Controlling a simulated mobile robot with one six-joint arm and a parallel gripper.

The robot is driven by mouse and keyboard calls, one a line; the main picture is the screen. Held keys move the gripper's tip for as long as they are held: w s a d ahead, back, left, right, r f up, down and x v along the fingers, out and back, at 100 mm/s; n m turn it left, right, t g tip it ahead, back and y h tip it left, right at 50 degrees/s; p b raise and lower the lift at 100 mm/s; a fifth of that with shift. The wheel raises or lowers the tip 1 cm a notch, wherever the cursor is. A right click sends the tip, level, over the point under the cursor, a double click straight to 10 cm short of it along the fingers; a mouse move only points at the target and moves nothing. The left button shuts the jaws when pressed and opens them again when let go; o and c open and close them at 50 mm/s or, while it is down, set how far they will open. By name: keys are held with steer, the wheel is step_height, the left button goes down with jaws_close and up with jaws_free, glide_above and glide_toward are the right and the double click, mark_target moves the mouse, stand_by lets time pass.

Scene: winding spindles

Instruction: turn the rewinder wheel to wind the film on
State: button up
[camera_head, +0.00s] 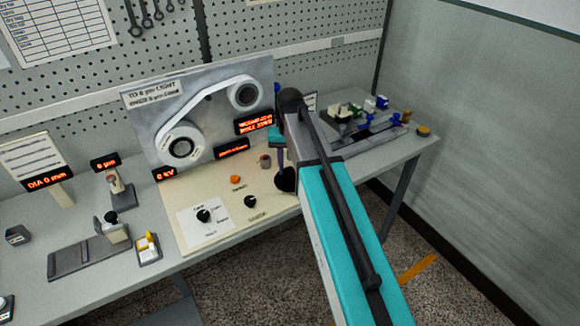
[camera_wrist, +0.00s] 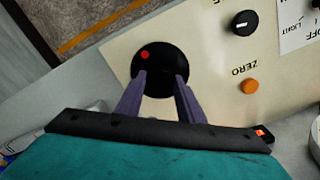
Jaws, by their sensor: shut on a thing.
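The rewinder wheel (camera_wrist: 158,58) is a black disc with a red dot near its upper left edge, set on the cream panel. It also shows in the head view (camera_head: 287,181), partly behind my arm. My gripper (camera_wrist: 161,80) has its two purple fingers pointing down onto the wheel, one on each side, and is shut on it. The part between the fingertips is hard to make out. In the head view my gripper (camera_head: 281,163) is above the wheel. The white film (camera_head: 210,98) runs between a lower left reel (camera_head: 182,147) and an upper right reel (camera_head: 244,95).
The cream panel carries an orange button (camera_head: 235,180) and black knobs (camera_head: 250,201) near the wheel. Red-lit displays (camera_head: 255,126) stand behind it. Small fixtures (camera_head: 114,228) stand on the bench to the left, and a stage with blue parts (camera_head: 368,122) to the right.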

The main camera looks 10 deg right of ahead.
mark_target(290, 171)
steer(key=m, duration=0.6)
stand_by(0.5)
steer(key=o, duration=1.1)
steer(key=shift+c, duration=0.2)
steer(key=shift+r, duration=0.15)
step_height(290, 171, up, 14)
steer(key=b, duration=0.3)
steer(key=shift+f, duration=0.2)
